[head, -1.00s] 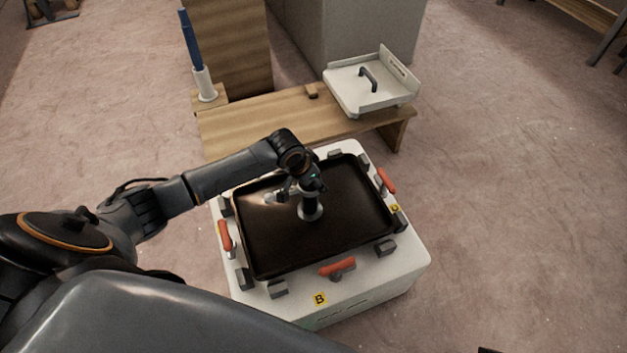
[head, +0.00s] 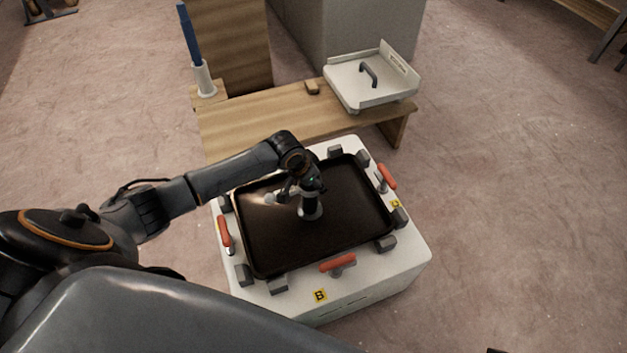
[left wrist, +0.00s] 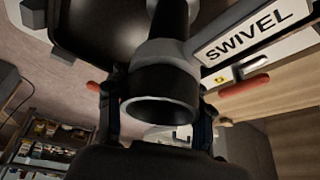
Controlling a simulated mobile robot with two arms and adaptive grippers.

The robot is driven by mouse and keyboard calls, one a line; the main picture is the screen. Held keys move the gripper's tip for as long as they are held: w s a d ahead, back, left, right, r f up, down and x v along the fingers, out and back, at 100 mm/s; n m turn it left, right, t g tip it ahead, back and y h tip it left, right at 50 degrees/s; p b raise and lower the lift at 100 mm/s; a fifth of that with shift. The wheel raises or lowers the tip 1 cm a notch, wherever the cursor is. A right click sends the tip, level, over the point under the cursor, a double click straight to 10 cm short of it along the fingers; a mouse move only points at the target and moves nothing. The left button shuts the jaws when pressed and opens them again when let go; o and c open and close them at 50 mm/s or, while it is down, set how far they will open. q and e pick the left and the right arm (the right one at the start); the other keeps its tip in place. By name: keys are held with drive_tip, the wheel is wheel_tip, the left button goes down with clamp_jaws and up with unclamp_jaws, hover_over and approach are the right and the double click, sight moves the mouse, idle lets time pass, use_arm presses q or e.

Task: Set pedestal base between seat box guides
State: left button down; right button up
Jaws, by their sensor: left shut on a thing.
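The pedestal base is a wide black panel (head: 350,205) with a raised rim and a short post (head: 311,210) at its middle. It lies level over the white seat box (head: 385,268), inside the ring of grey guide blocks (head: 278,285). I cannot tell whether it rests fully on the box. My left gripper (head: 311,188) is shut on the post from above. In the left wrist view the fingers (left wrist: 158,115) stand on either side of the post's collar (left wrist: 160,90), beside a lever labelled SWIVEL (left wrist: 255,35). My right gripper is out of view.
Red-handled clamps (head: 338,262) stand around the box's edge, close to the panel. A yellow B label (head: 320,295) marks the front. Behind are a wooden bench (head: 265,120), a white handled tray (head: 350,85) and a white holder with a blue item (head: 203,78). Floor is clear at right.

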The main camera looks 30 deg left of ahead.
use_arm(q)
drive_tip(key=shift+w+f+b, duration=0.15)
drive_tip(key=shift+f+b, duration=0.15)
drive_tip(key=shift+f, duration=0.5)
drive_tip(key=shift+c, duration=2.4)
unclamp_jaws()
drive_tip(key=shift+f, duration=0.1)
drive_tip(key=shift+s+f, duration=0.15)
drive_tip(key=shift+s, duration=0.15)
drive_tip(key=v, duration=1.2)
drive_tip(key=shift+w, duration=0.2)
